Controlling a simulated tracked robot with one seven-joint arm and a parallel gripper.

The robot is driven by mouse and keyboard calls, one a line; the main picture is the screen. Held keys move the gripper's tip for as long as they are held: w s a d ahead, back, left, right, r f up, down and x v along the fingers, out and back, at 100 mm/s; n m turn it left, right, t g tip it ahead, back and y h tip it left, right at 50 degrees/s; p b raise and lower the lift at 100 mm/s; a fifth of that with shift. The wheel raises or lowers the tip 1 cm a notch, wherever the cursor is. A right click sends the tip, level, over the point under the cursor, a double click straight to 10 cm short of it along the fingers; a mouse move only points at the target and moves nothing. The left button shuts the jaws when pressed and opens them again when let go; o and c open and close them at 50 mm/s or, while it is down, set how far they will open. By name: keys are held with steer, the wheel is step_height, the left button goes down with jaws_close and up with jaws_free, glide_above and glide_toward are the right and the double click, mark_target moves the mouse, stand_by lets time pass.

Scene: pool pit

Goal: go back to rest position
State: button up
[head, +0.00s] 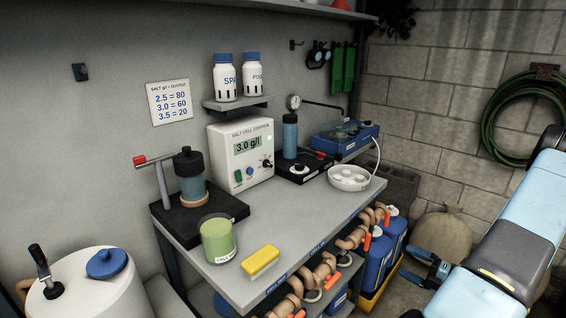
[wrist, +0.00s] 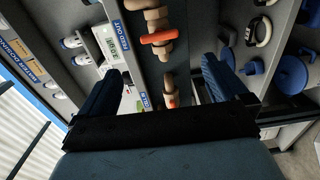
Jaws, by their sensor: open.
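My gripper (head: 432,268) is at the right of the head view, beside the workbench and near the blue containers, at the end of my light blue arm. In the wrist view my gripper (wrist: 160,85) shows two dark blue fingers spread wide apart. Nothing is between the fingertips at close range. Beyond them the beige pipes with an orange-red valve handle (wrist: 162,37) show in the wrist view. The gripper is apart from the bench in the head view.
The grey workbench (head: 300,210) carries a salt cell control box (head: 240,155), a green cup (head: 218,240), a yellow sponge (head: 260,262) and a white round dish (head: 349,178). Blue containers (head: 378,255) stand under its right end. A sack (head: 443,232) stands by the block wall.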

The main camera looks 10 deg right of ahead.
steer(key=a+r+n+g, duration=1.3)
steer(key=a+r+n, duration=0.5)
steer(key=r+n, duration=0.5)
steer(key=s+a+r+n+t+h, duration=0.2)
steer(key=s+a+r+n+h, duration=0.3)
steer(key=n, duration=0.6)
steer(key=s+a+r+n+t+h, duration=0.2)
steer(key=s+a+r+n+h, duration=0.2)
steer(key=s+r+n, duration=0.5)
steer(key=shift+s+a+r+n+h, duration=0.4)
steer(key=shift+r+n+h, duration=0.6)
steer(key=shift+r+n, duration=0.75)
